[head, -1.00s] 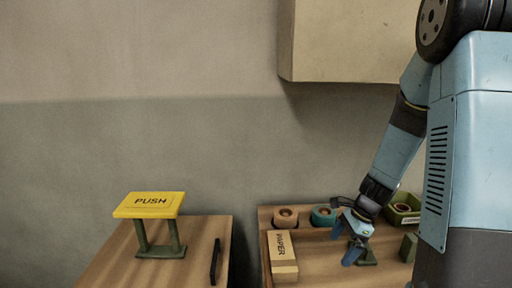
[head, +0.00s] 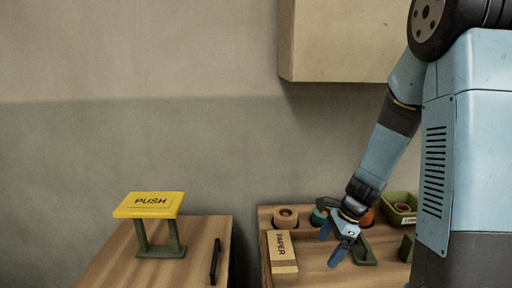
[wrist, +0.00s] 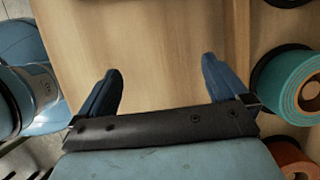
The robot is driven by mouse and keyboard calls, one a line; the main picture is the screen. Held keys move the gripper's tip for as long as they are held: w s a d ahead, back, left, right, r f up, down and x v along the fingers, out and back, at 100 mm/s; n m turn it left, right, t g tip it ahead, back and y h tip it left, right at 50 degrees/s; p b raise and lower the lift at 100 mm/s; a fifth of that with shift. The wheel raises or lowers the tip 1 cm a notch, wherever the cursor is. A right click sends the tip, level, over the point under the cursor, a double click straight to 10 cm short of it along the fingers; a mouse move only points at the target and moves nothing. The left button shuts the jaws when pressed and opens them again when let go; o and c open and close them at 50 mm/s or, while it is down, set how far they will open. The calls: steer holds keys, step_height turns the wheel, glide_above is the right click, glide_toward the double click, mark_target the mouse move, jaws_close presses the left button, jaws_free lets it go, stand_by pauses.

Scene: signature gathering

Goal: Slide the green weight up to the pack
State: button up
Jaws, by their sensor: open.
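The pack (head: 283,255), a pale box lettered "PAPER", lies on the wooden tray table at its left side in the head view. A low dark green piece (head: 364,250) lies to the right of my gripper, and a green block (head: 407,247) stands farther right, partly behind my body. I cannot tell for certain which of them is the green weight. My gripper (head: 331,243) is open and empty, pointing down between the pack and the low green piece. In the wrist view my open gripper (wrist: 163,88) has only bare wood between its fingers.
Tape rolls line the back: a tan one (head: 286,217), a teal one (wrist: 293,86) and an orange-brown one (wrist: 292,160). A green bin (head: 401,207) is at back right. A yellow PUSH sign (head: 149,205) stands on a separate left table, across a gap.

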mark_target(367, 242)
stand_by(0.4)
steer(key=shift+s+a, duration=0.15)
steer(key=shift+a, duration=4)
steer(key=shift+w+d, duration=0.2)
steer(key=shift+d, duration=4.85)
steer(key=shift+w+d, duration=0.15)
steer(key=shift+d, duration=4.85)
